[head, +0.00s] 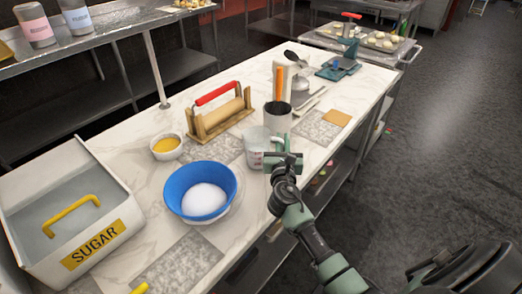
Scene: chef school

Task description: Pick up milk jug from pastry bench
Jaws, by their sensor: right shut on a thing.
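The milk jug (256,146), a clear measuring jug with red markings, stands upright near the right edge of the marble-topped pastry bench (300,78). My right gripper (282,160) is at the jug's right side and shut on it; the fingers partly hide that side. I cannot tell whether the jug's base touches the bench. My left gripper does not show.
Close to the jug stand a grey utensil pot (277,118) behind it, a rolling pin on a wooden stand (218,118), a blue bowl (172,188) and a small yellow-filled bowl (166,147). A sugar bin (108,205) fills the near left. Open floor (440,130) lies right.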

